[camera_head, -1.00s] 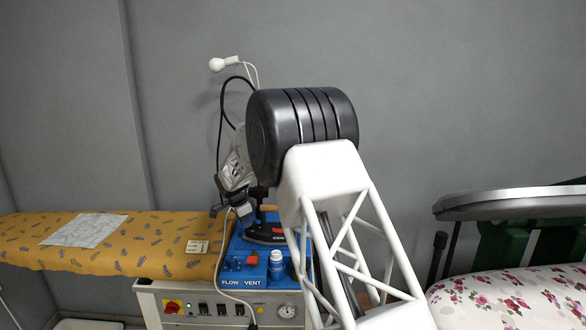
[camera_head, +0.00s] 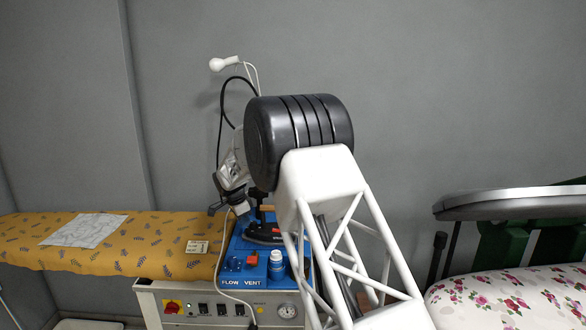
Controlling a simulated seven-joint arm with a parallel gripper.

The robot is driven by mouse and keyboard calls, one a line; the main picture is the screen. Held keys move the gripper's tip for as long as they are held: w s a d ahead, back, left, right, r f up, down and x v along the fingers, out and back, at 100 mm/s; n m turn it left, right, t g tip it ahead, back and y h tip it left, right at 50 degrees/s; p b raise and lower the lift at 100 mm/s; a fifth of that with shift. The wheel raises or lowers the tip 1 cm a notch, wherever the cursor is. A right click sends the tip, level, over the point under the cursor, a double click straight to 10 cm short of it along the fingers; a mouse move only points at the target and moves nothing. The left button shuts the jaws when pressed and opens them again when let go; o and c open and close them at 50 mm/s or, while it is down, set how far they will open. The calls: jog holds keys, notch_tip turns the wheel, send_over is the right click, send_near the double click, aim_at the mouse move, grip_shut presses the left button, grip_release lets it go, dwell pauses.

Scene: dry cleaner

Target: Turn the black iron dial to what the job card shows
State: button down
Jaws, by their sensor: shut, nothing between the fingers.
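The iron (camera_head: 263,235), dark with a red mark, rests on a blue stand (camera_head: 262,265) left of my arm. Its black upright part is partly behind my arm, and I cannot make out the dial or its setting. A small cream card (camera_head: 197,246), which looks like the job card, is at the right end of the yellow ironing board; its marks are too small to read. My gripper (camera_head: 214,209) is shut and empty, above the board's right end, up and left of the iron and apart from it.
The yellow patterned board (camera_head: 150,255) carries a white cloth or sheet (camera_head: 84,230). A white cable hangs in front. A floral pressing board (camera_head: 510,295) is at the right.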

jog(key=shift+w+f, duration=0.25)
jog(key=shift+f, duration=0.7)
jog(key=shift+w+d, duration=0.15)
jog(key=shift+a, duration=0.55)
jog(key=shift+a+r, duration=0.1)
jog(key=d+v, duration=0.1)
jog(key=v, duration=0.5)
jog(key=shift+w+r, duration=0.35)
jog(key=shift+r, duration=0.25)
jog(key=shift+d+r, duration=0.1)
jog(key=shift+d, duration=0.05)
jog(key=shift+s+d+r, duration=0.45)
jog(key=shift+s+d, duration=0.3)
jog(key=shift+s, duration=0.05)
jog(key=shift+f, duration=0.15)
